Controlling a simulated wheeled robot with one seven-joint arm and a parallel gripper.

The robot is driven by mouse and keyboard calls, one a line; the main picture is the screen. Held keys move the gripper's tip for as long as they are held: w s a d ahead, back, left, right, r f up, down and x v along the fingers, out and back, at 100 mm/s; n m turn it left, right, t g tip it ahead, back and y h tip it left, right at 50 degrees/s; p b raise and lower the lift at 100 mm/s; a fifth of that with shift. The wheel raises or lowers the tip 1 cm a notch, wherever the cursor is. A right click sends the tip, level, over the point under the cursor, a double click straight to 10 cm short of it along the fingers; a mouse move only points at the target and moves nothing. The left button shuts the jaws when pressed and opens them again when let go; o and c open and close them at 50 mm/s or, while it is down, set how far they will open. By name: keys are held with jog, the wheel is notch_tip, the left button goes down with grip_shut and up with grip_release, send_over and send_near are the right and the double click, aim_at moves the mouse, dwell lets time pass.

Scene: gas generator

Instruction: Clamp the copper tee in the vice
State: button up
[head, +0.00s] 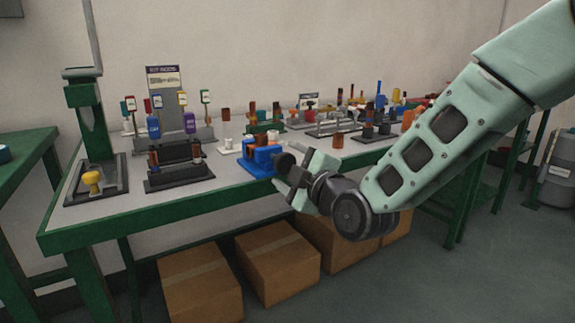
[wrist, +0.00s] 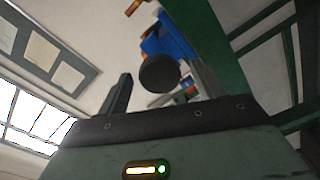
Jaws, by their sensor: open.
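The blue vice (head: 258,165) stands at the table's front edge, and it also shows in the wrist view (wrist: 172,40). Its dark round knob (head: 285,161) faces my gripper (head: 294,172). In the wrist view the knob (wrist: 158,73) lies between my two open fingers (wrist: 160,82), with gaps beside it; I cannot tell how deep it sits between them. A small copper-brown piece (head: 262,140) shows at the top of the vice, perhaps the copper tee. Its shape and whether the jaws hold it are unclear. A copper-coloured end (wrist: 133,8) shows beyond the vice in the wrist view.
The green-framed table (head: 130,221) holds several racks of fittings behind and right of the vice. A black rack (head: 178,178) and a green press with a yellow knob (head: 92,180) stand to the left. Cardboard boxes (head: 277,262) lie underneath. The floor in front is clear.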

jog(key=shift+f+n+b, duration=0.15)
jog(key=shift+n+b, duration=0.75)
jog(key=shift+n, duration=0.2)
jog(key=n+b, duration=0.1)
jog(key=n, duration=0.2)
jog(key=shift+b, duration=0.35)
jog(key=c, duration=1)
